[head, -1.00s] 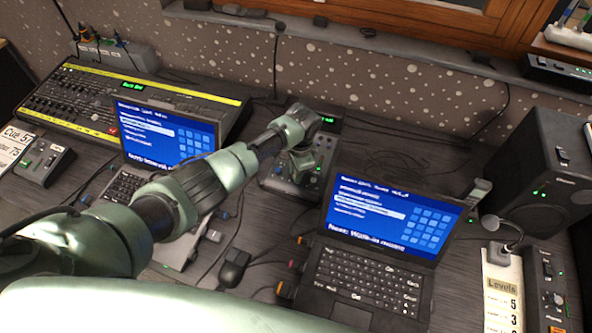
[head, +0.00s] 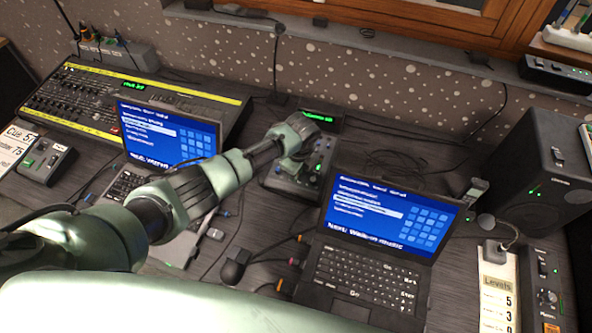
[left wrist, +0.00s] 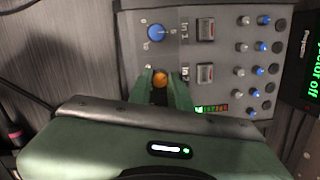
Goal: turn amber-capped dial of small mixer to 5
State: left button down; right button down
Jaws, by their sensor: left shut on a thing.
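The small mixer (head: 283,184) stands on the desk between the two laptops, partly covered by my left arm. In the left wrist view its grey panel (left wrist: 221,62) shows a blue-capped dial (left wrist: 156,33), with the amber-capped dial (left wrist: 160,79) below it. My left gripper (left wrist: 161,84) is shut on the amber-capped dial, one finger on each side of it. The fingers hide most of the scale around this dial, and I cannot read its setting. In the head view my arm hides the dial. My right gripper is in neither view.
A left laptop (head: 168,137) and a right laptop (head: 392,211) flank the mixer. A large yellow-edged console (head: 86,102) is at the back left, a speaker (head: 540,165) at the right. A Levels card (head: 496,272) stands front right. Cables and a mouse (head: 235,266) lie in front.

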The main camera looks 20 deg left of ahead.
pick_arm(q)
jog(key=m, duration=0.6)
jog(key=shift+s+t, duration=0.1)
jog(key=shift+t, duration=0.2)
dwell(0.4)
jog(key=c, duration=1.3)
grip_release()
jog(key=v, duration=0.7)
jog(key=shift+r, duration=0.4)
jog(key=shift+a, duration=0.1)
